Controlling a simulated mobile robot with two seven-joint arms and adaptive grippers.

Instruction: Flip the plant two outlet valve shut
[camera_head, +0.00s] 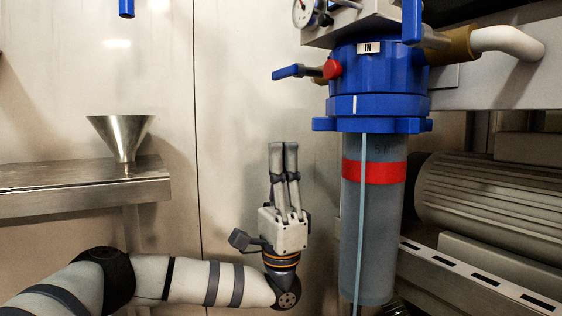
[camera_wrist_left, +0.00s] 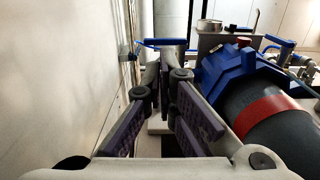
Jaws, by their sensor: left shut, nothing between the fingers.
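My left gripper (camera_head: 284,148) points up with its two fingers together, shut and empty, in the head view. It is left of the filter housing, below the blue lever with a red hub (camera_head: 289,72), and touches neither. In the left wrist view the fingertips (camera_wrist_left: 166,58) are near the bottom of a blue lever (camera_wrist_left: 163,42) that lies crosswise beyond them. Other blue handles show at the top left (camera_head: 126,8) and top right (camera_head: 412,20) of the head view. No readable label shows which one is the plant two outlet valve. My right gripper is out of view.
The filter housing (camera_head: 375,235) has a blue head marked IN and a red band. A gauge (camera_head: 305,12) and a pipe (camera_head: 508,42) are above it. A ribbed motor (camera_head: 490,195) is at right. A metal funnel (camera_head: 121,137) stands on a shelf (camera_head: 85,188) at left. The wall area between is clear.

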